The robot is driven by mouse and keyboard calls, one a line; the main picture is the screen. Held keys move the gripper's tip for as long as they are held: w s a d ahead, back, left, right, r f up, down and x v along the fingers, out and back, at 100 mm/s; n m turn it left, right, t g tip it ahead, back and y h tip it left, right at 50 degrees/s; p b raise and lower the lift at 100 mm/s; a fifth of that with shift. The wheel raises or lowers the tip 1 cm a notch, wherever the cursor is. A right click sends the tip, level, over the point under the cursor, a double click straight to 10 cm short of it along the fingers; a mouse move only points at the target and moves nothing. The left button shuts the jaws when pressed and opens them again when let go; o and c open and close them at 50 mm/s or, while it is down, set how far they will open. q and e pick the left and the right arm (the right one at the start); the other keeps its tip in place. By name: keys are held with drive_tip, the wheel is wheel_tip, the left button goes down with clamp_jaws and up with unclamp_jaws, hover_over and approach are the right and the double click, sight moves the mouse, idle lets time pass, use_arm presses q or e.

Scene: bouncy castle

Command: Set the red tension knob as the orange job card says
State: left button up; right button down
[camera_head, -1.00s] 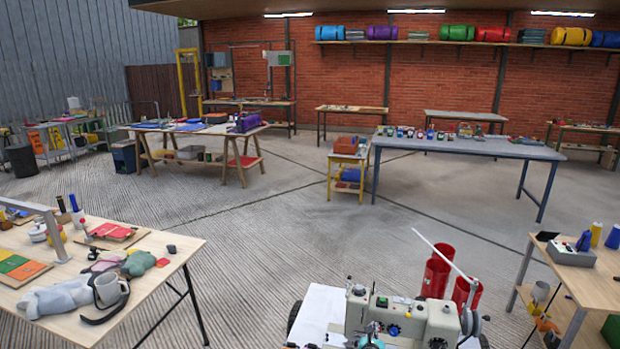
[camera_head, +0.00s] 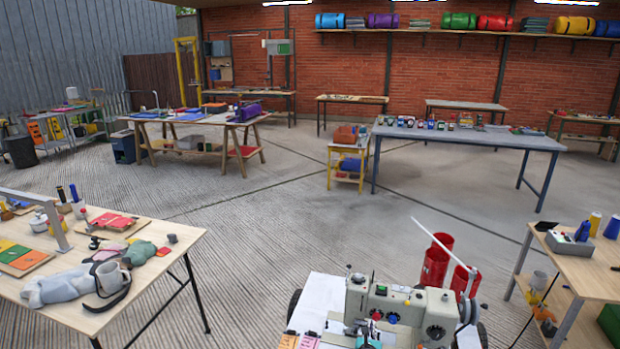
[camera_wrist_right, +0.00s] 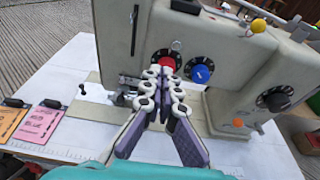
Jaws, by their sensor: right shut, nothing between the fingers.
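The beige sewing machine (camera_head: 400,302) stands on a white surface at the bottom of the head view. Its red tension knob (camera_wrist_right: 166,61) sits on a black dial on the machine's front; its setting cannot be read. My right gripper (camera_wrist_right: 166,76) is shut and empty, its fingertips just in front of the knob's lower edge. Whether they touch it is unclear. The gripper also shows small at the bottom of the head view (camera_head: 365,329). The orange job card (camera_wrist_right: 12,121) stands at the left in the wrist view, its writing too small to read. My left gripper is not in view.
A pink card (camera_wrist_right: 40,124) stands beside the orange one. A blue knob (camera_wrist_right: 201,74) is right of the red one, and another black dial (camera_wrist_right: 274,98) is farther right. Red cylinders (camera_head: 436,259) stand behind the machine. Workbenches flank it left and right.

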sight(376, 316)
drive_tip(key=shift+w+d+f, duration=0.2)
drive_tip(key=shift+w+d, duration=0.9)
drive_tip(key=shift+w, duration=0.2)
drive_tip(key=shift+w+d+f, duration=0.2)
drive_tip(key=shift+w+d, duration=0.9)
drive_tip(key=shift+w, duration=0.15)
drive_tip(key=shift+w+a+r, duration=0.1)
drive_tip(key=shift+a, duration=0.25)
drive_tip(key=shift+a, duration=0.25)
drive_tip(key=shift+w+a, duration=0.2)
drive_tip(key=shift+a, duration=0.25)
drive_tip(key=shift+a, duration=0.15)
